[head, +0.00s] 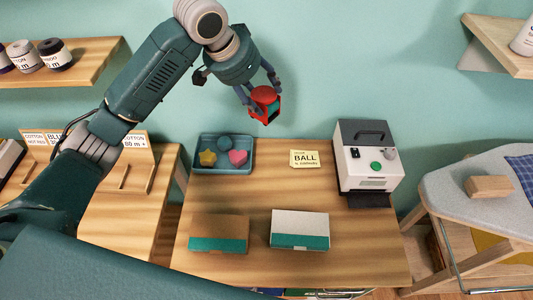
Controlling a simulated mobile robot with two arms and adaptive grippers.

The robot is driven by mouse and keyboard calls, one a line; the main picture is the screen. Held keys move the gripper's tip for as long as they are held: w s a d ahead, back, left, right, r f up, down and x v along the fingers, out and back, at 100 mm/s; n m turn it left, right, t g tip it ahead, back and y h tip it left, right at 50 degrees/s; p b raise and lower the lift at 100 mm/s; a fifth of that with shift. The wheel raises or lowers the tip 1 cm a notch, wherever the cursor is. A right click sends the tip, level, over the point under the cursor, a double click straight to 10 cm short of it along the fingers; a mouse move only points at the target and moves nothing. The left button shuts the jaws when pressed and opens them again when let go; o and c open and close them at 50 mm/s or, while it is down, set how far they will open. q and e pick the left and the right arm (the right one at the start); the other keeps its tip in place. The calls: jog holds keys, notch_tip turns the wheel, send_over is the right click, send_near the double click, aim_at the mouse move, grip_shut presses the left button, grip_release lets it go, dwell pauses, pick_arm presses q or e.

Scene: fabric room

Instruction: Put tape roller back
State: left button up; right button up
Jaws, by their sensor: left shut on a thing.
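My left gripper (258,103) is shut on a red tape roller (266,99) with a dark teal part. It holds the roller in the air above the back of the wooden table (257,267), higher than the blue tray. The fingers hide part of the roller. My right gripper is not in view.
On the table are a blue tray (199,168) with small shaped items, a yellow BALL card (304,159), a white and grey machine (368,160), a brown box (219,231) and a white box (299,228). Shelves hang at upper left (98,62) and right (500,40). An ironing board (443,187) stands right.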

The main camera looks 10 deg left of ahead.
pick_arm(q)
jog(key=shift+w+d+m, duration=0.25)
jog(key=shift+w+d, duration=0.1)
jog(key=shift+w, duration=0.2)
jog(key=shift+w+d+m, duration=0.25)
jog(key=shift+w+d, duration=0.05)
jog(key=shift+w, duration=0.25)
jog(key=shift+w+f+h, duration=0.1)
jog(key=shift+f+h, duration=0.15)
jog(key=shift+h, duration=0.05)
notch_tip(320, 180, down, 20)
jog(key=p, duration=0.3)
jog(key=shift+a+r+p, duration=0.15)
jog(key=shift+r+p, duration=0.1)
jog(key=shift+p, duration=0.15)
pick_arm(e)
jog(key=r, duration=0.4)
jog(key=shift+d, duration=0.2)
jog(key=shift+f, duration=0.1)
pick_arm(q)
jog(key=o, duration=1.7)
jog(key=shift+f, duration=0.1)
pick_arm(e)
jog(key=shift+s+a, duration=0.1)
